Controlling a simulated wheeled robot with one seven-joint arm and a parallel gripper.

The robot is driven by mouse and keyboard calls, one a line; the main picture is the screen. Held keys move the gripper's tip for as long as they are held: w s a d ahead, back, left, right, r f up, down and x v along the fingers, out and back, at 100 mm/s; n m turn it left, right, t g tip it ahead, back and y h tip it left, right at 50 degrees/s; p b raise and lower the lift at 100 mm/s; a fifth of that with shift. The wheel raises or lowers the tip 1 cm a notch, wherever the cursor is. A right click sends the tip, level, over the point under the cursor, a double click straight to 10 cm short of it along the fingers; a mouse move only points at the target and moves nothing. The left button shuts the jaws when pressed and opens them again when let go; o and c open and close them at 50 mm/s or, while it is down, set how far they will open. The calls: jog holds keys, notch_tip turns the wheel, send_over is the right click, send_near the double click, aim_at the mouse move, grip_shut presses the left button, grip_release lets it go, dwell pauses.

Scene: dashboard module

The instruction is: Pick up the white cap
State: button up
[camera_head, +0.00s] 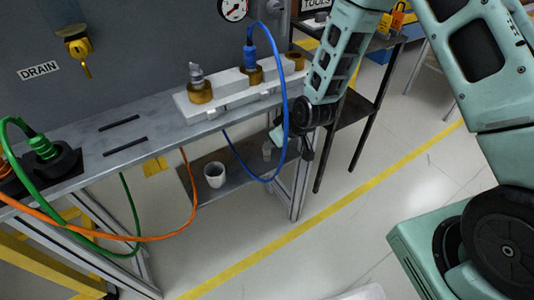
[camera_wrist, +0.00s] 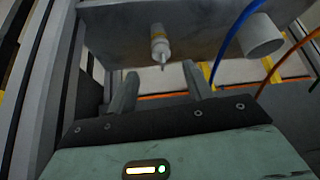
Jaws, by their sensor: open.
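A white, cup-shaped piece (camera_head: 215,174) stands on the low shelf under the bench; it looks like the white cap. It also shows at the upper right of the wrist view as a white cylinder (camera_wrist: 262,35). A small pale bottle with a pointed tip (camera_head: 267,150) stands on the same shelf, to its right. In the wrist view the bottle (camera_wrist: 160,45) lies ahead, between the lines of the two fingers. My gripper (camera_wrist: 160,72) is open and empty, apart from both. In the head view my arm and a blue cable partly hide it.
The low shelf (camera_head: 203,195) sits below the grey bench top (camera_head: 80,178). A blue cable (camera_head: 286,90) loops down beside my wrist. An orange cable (camera_head: 194,190) hangs left of the white piece. A bench leg (camera_head: 300,190) stands near my gripper. The floor in front is open.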

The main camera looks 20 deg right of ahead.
jog(key=shift+b+x, duration=0.35)
jog(key=shift+x, duration=2.45)
jog(key=shift+s+a, duration=0.1)
jog(key=shift+s, duration=0.05)
jog(key=c, duration=1.1)
jog(key=shift+r, duration=0.1)
